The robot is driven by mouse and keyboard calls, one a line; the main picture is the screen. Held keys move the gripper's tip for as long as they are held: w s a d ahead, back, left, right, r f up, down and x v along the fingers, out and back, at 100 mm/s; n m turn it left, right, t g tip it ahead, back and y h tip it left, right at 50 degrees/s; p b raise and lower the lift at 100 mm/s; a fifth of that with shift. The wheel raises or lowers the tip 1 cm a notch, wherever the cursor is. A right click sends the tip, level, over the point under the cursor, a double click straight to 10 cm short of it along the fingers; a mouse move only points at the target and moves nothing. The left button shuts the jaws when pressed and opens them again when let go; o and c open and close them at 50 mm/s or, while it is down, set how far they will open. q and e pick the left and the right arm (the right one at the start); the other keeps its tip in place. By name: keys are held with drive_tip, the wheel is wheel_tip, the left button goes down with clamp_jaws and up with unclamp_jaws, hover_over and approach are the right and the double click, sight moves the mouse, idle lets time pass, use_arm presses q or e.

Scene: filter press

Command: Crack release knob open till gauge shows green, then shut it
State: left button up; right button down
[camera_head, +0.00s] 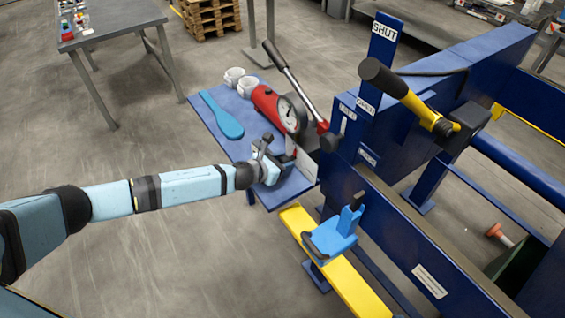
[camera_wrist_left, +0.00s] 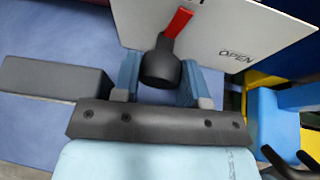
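The release knob (camera_wrist_left: 160,68) is black with a red pointer and stands in front of a white plate (camera_wrist_left: 225,40) marked OPEN. My left gripper (camera_wrist_left: 159,80) has one finger on each side of the knob, with no clear gap, so it looks shut on it. In the head view my left gripper (camera_head: 277,170) is below the gauge and hides the knob. The gauge (camera_head: 289,114) has a round pale face on the red hand pump (camera_head: 267,101); its needle position and any green zone are too small to read. My right gripper is out of view.
The blue press frame (camera_head: 400,210) with its SHUT post (camera_head: 384,40) and black-gripped lever (camera_head: 382,76) fills the right. A bright blue fitting (camera_head: 333,238) sits on a yellow beam (camera_head: 350,285).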

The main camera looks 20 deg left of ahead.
use_arm(q)
drive_tip(key=shift+r+n+h+p, duration=0.3)
drive_tip(key=shift+n+p, duration=0.1)
drive_tip(key=shift+p, duration=0.45)
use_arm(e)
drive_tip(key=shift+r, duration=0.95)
use_arm(q)
drive_tip(key=shift+f+n+g, duration=0.2)
drive_tip(key=shift+n+g, duration=0.1)
drive_tip(key=shift+g, duration=0.1)
drive_tip(key=shift+f, duration=0.1)
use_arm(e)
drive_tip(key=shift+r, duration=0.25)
use_arm(q)
drive_tip(key=o, duration=0.6)
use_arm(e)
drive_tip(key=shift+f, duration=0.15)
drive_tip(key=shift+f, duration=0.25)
use_arm(q)
drive_tip(key=v, duration=1.3)
drive_tip(key=shift+s+a, duration=0.2)
drive_tip(key=shift+a, duration=0.3)
